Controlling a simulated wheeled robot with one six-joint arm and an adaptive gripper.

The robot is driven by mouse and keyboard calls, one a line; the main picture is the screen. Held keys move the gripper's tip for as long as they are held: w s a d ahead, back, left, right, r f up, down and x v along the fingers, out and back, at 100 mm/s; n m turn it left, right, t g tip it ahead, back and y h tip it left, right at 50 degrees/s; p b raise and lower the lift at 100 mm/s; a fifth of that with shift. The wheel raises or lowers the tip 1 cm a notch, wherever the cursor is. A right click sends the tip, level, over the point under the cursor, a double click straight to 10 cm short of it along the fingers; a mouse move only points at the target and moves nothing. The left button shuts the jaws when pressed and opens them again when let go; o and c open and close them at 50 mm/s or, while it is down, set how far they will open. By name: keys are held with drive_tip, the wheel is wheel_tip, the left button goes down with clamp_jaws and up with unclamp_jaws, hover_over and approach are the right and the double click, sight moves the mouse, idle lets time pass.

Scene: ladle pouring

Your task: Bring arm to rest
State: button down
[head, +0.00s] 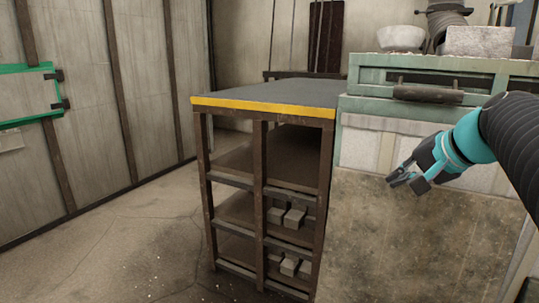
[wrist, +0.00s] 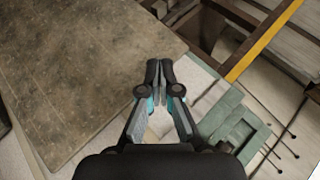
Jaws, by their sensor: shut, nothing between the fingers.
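My gripper (head: 398,181) hangs at the right in the head view, in front of the pale and brown front of a green-topped cabinet (head: 365,80). Its fingers point left and slightly down. In the wrist view the fingertips (wrist: 159,68) meet, and nothing shows between them. My gripper is shut and empty. No ladle can be made out in either view.
A dark table with a yellow edge (head: 265,104) stands left of the cabinet, its top clear. Grey blocks (head: 294,218) lie on its lower shelves. A pale bowl (head: 401,38) and a grey block-like container (head: 478,41) stand on the cabinet. The floor at left is open.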

drive_tip(key=s+a+f+n+g+h, duration=0.1)
drive_tip(key=s+a+f+n, duration=0.3)
drive_tip(key=s+f, duration=0.5)
drive_tip(key=s+a+f+n+g+h, duration=0.2)
drive_tip(key=s+a+f+n, duration=0.3)
drive_tip(key=s+a+f, duration=0.2)
wheel_tip(320, 180, down, 4)
drive_tip(key=s, duration=0.2)
drive_tip(key=shift+s+a, duration=0.15)
drive_tip(key=shift+s, duration=0.15)
